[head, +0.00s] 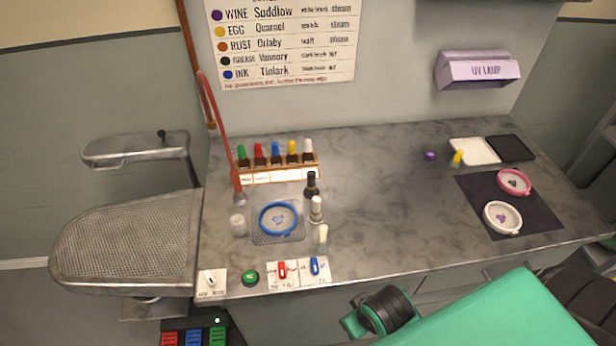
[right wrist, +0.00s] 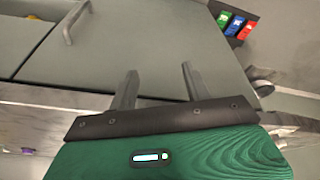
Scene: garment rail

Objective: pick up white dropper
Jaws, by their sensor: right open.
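The white dropper (head: 308,147) is the white-capped bottle at the right end of a small wooden rack (head: 270,178) on the counter. It stands upright beside the yellow-capped one. My right gripper (right wrist: 160,86) shows in the right wrist view with its two fingers apart and nothing between them. It faces the drawer fronts below the counter, well away from the dropper. In the head view only my green right arm shows at the bottom right. My left gripper is not in view.
A black-capped bottle (head: 311,184) and a white-capped bottle (head: 317,208) stand before the rack, near a blue hoop (head: 278,218). A red hose (head: 218,125) hangs left of the rack. The counter's middle (head: 390,210) is clear. Hoops lie on a dark mat (head: 537,217) at right.

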